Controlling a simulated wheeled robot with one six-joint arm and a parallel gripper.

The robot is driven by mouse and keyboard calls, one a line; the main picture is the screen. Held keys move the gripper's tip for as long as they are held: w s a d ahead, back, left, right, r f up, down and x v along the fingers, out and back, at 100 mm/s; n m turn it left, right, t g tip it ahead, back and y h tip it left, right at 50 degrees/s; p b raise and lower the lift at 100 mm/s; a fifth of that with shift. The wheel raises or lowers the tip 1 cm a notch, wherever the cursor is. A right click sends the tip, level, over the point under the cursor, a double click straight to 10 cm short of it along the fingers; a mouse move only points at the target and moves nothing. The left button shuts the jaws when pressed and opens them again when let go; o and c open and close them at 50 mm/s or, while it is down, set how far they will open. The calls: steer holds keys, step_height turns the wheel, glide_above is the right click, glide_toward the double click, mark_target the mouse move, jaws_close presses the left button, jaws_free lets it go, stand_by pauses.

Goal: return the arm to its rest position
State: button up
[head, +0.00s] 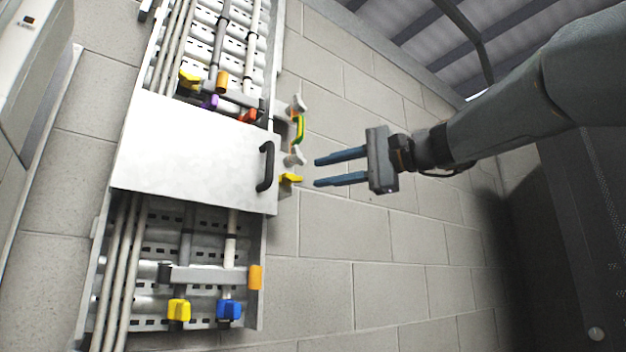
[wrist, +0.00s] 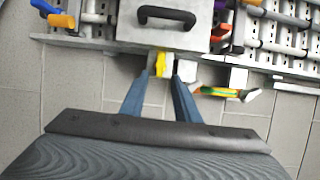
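My gripper (head: 316,171) shows in the head view at the end of my arm, to the right of the wall panel. Its two blue fingers point left and stand apart, with nothing between them that I can see. In the wrist view my gripper (wrist: 162,77) also has its fingers apart, with a yellow handle (wrist: 161,65) seen beyond and between the tips. In the head view that yellow handle (head: 291,178) sits at the panel's right edge, a little left of the fingertips. Whether the tips touch it is hard to tell, but a gap shows in the head view.
A white cover (head: 190,150) with a black handle (head: 265,166) spans the middle of the panel. A green handle (head: 299,128) is at its right edge. Yellow (head: 179,310) and blue (head: 229,309) valve handles are below. The block wall (head: 385,260) is bare under my arm.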

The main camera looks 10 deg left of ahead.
steer(key=shift+s+d, duration=0.2)
steer(key=shift+d, duration=0.35)
steer(key=shift+w+f, duration=0.1)
steer(key=shift+f, duration=0.05)
steer(key=w+d+f+m+h+p, duration=0.1)
steer(key=w+d+f+h, duration=0.15)
steer(key=f, duration=0.75)
steer(key=w+d+f+h, duration=0.1)
steer(key=d+f+h, duration=0.2)
steer(key=f, duration=0.7)
steer(key=w+d+f+m+h+p, duration=0.1)
steer(key=d+f+h, duration=0.1)
steer(key=f, duration=0.9)
steer(key=s+d+f+n+g+h, duration=0.15)
steer(key=s+d+f, duration=0.3)
steer(key=f, duration=0.55)
steer(key=s+d+f+m+g+h, duration=0.1)
steer(key=s+d+f+h, duration=0.3)
steer(key=f, duration=0.5)
steer(key=s+d+f+n+g+h+p, duration=0.1)
steer(key=s+d+f+n+h, duration=0.1)
steer(key=s+d+f, duration=0.4)
steer(key=s+d+f+n+g+h+p, duration=0.1)
steer(key=s+d+f, duration=0.5)
steer(key=s+f, duration=0.6)
steer(key=shift+s+d+n+g+h, duration=0.35)
steer(key=shift+s+n+g+h, duration=0.25)
steer(key=shift+n, duration=0.55)
